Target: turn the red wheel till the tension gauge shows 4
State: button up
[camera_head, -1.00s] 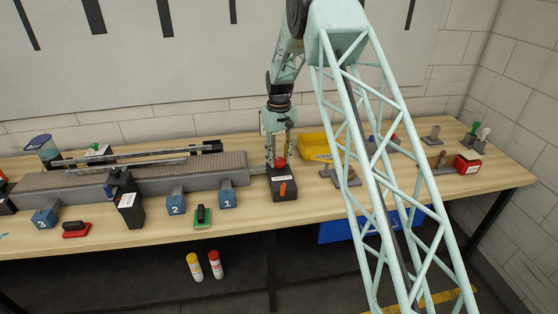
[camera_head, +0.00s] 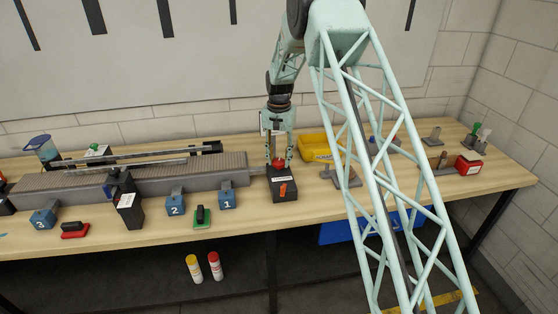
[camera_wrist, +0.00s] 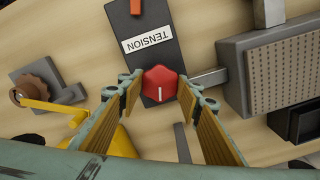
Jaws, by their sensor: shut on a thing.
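The red wheel (camera_wrist: 161,82) sits on top of the dark tension box (camera_head: 284,193), which has a white TENSION label (camera_wrist: 147,41). A white line on the wheel points down in the wrist view. My gripper (camera_wrist: 160,90) comes from above with one finger on each side of the wheel and is shut on it. In the head view my gripper (camera_head: 278,158) stands upright over the box and partly hides the wheel. An orange pointer (camera_head: 283,189) shows on the box's front. The gauge's numbers are too small to read.
A grey conveyor (camera_head: 185,180) lies left of the box. A yellow bin (camera_head: 318,147) stands to the right, behind my arm. Blue blocks marked 2 (camera_head: 175,203) and 1 (camera_head: 227,197) stand front left. A red box (camera_head: 468,165) is at the far right.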

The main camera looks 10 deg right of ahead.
aim_at(279, 161)
jog(key=shift+m, duration=0.3)
jog(key=o, duration=0.8)
jog(key=shift+o, duration=0.2)
jog(key=shift+r, duration=0.1)
notch_tip(279, 161, up, 12)
dwell(0.5)
dwell(0.4)
